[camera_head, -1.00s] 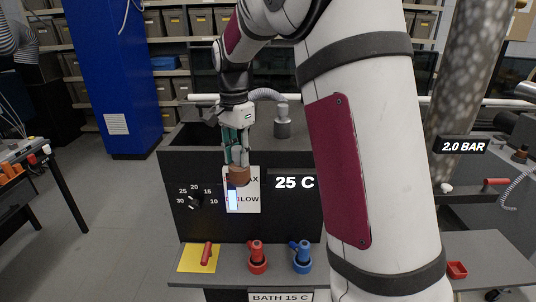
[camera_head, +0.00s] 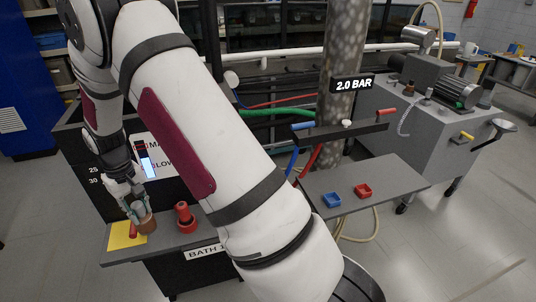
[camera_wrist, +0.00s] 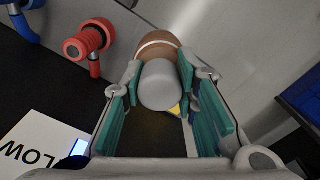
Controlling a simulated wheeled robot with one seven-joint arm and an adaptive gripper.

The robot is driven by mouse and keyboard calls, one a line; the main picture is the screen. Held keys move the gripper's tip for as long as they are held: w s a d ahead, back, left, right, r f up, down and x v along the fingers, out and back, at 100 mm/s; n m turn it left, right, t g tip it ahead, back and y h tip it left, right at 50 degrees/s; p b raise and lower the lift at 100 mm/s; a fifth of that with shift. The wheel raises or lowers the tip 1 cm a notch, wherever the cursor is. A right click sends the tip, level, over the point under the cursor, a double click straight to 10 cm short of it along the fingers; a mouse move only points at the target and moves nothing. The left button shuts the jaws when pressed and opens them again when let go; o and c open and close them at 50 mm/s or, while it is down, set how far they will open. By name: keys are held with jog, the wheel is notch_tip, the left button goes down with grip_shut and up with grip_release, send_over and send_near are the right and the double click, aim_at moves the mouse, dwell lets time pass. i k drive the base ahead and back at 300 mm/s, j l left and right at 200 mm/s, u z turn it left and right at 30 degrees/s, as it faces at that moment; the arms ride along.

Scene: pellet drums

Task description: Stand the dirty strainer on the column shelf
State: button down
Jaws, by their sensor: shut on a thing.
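My gripper (camera_head: 137,204) is shut on the strainer (camera_head: 147,224), a brown, cup-like piece, at the lower left of the head view, low over the bench near the yellow pad. In the wrist view the strainer (camera_wrist: 157,47) shows a grey rounded end (camera_wrist: 160,86) between the green finger pads of my gripper (camera_wrist: 163,95). The column shelf (camera_head: 403,181) is a grey plate beside the speckled column (camera_head: 343,60), at the right centre of the head view. The strainer is well away from the shelf.
A blue fitting (camera_wrist: 20,25) shows in the wrist view. A valve bar (camera_head: 345,131) with hoses crosses above the shelf. A pump cart (camera_head: 440,130) stands at right.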

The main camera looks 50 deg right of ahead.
aim_at(402, 172)
jog(key=k+z, duration=0.2)
jog(key=z, duration=0.2)
jog(key=k+l+z, duration=0.1)
jog(key=k+z, duration=0.25)
jog(key=i+z, duration=0.1)
jog(key=z, duration=0.3)
jog(key=i+z, duration=0.1)
jog(key=z, duration=0.3)
jog(key=i+j+z, duration=0.1)
jog(key=z, duration=0.3)
jog(key=i+j+z, duration=0.1)
jog(key=z, duration=0.3)
